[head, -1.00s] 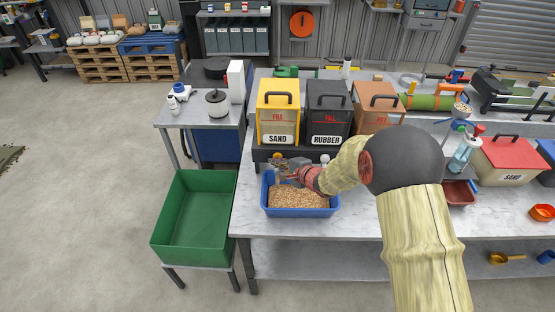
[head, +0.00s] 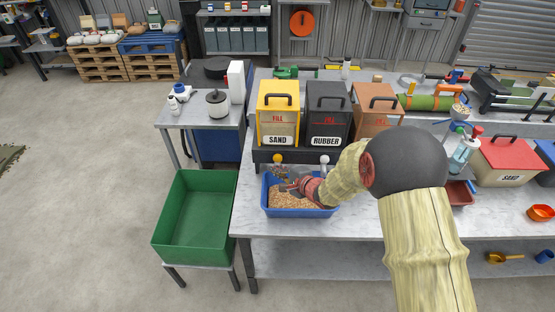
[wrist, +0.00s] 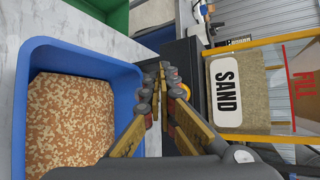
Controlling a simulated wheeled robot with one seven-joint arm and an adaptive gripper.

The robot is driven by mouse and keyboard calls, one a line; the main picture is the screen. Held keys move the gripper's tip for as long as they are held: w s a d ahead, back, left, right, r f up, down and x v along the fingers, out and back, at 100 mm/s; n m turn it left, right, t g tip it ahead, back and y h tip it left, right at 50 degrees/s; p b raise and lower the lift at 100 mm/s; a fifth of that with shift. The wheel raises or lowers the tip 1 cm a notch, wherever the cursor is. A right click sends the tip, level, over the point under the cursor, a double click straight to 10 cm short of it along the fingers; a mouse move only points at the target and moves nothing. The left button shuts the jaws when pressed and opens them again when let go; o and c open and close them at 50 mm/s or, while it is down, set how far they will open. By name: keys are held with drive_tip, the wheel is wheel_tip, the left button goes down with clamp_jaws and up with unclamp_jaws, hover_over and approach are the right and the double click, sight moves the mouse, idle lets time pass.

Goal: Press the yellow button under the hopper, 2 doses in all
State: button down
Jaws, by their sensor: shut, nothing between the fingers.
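The yellow hopper labelled SAND (head: 278,112) stands on a dark base at the back of the bench. The yellow button (head: 277,159) shows on the front of that base, below the hopper. In the wrist view the button (wrist: 184,90) is partly hidden behind the fingers. My gripper (head: 277,173) is shut and empty, just in front of the button and above the tray; a small gap seems to separate them. It also shows in the wrist view (wrist: 160,72). The blue tray (head: 300,212) holds a bed of tan and brown grains.
A black RUBBER hopper (head: 327,112) with a white button (head: 324,160) and a brown hopper (head: 376,110) stand to the right. A green bin (head: 193,217) is left of the bench. My arm covers part of the bench on the right.

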drive_tip(key=s, duration=0.3)
drive_tip(key=shift+s+p, duration=0.1)
drive_tip(key=shift+p, duration=0.3)
drive_tip(key=s+d+r+n+h+b, duration=0.1)
drive_tip(key=s+d+r+n+h, duration=0.25)
drive_tip(key=d+r, duration=0.55)
drive_tip(key=s+d+r+n+h+b, duration=0.1)
drive_tip(key=s+d+r+n+h, duration=0.25)
drive_tip(key=d+r, duration=0.5)
drive_tip(key=s+d+r+n+g, duration=0.1)
drive_tip(key=s+r+n+g, duration=0.1)
drive_tip(key=s, duration=1.2)
drive_tip(key=s+d+r+n+g+h+b, duration=0.1)
drive_tip(key=s+n, duration=0.4)
drive_tip(key=s, duration=1)
drive_tip(key=shift+r+g, duration=0.7)
drive_tip(key=shift+g, duration=0.1)
drive_tip(key=shift+w+d, duration=0.1)
